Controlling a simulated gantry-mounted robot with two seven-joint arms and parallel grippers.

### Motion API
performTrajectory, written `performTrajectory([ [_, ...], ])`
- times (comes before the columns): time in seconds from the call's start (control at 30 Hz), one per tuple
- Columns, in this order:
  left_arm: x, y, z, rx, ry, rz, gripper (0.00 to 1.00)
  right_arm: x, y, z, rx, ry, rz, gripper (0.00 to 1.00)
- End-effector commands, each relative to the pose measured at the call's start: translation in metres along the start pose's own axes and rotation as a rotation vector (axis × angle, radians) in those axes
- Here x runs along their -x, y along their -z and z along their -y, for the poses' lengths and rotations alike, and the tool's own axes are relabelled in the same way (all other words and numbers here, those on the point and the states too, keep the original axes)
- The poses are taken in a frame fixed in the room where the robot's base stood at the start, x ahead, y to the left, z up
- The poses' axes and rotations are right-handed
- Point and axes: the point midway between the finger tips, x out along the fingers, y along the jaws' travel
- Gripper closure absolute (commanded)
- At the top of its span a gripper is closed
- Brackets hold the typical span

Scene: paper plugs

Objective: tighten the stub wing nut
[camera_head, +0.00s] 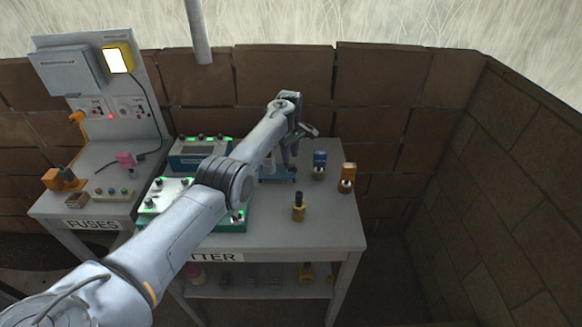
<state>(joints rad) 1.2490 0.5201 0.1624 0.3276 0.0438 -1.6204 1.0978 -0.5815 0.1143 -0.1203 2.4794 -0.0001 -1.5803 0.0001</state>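My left arm reaches in from the lower left across the table. Its gripper (301,146) is over the back middle of the right table (268,232), with its fingers apart and nothing visible between them. A small blue stand (277,179) with a pale upright piece sits just below and left of the gripper, partly hidden by my arm. I cannot make out a stub wing nut; it is too small or hidden. A green-edged board (166,193) with dark knobs lies partly under my forearm. My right gripper is not in view.
Right of the gripper stand a blue-capped cylinder (319,165) and an orange one (347,178); a gold-and-black one (299,207) stands nearer. A blue box (188,156) is behind the board. The fuse table (94,208) is left. The right table's front right is clear. Stone walls enclose the place.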

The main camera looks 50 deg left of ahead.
Motion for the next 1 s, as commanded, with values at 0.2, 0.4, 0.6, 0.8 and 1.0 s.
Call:
performTrajectory([
  [0.2,0.001,0.000,0.000,0.000,0.000,0.000,0.68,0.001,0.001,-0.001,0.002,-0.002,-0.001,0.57],
  [0.4,0.000,0.000,0.000,0.000,0.000,0.000,0.68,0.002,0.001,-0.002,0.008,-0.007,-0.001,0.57],
  [0.6,-0.006,0.000,0.000,0.000,0.000,0.000,0.68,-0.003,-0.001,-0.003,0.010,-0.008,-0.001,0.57],
  [0.8,-0.016,0.000,0.000,0.000,0.000,0.000,0.68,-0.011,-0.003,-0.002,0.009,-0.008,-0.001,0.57],
  [1.0,-0.026,0.000,0.000,0.000,0.000,0.000,0.68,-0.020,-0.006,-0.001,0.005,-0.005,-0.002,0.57],
])
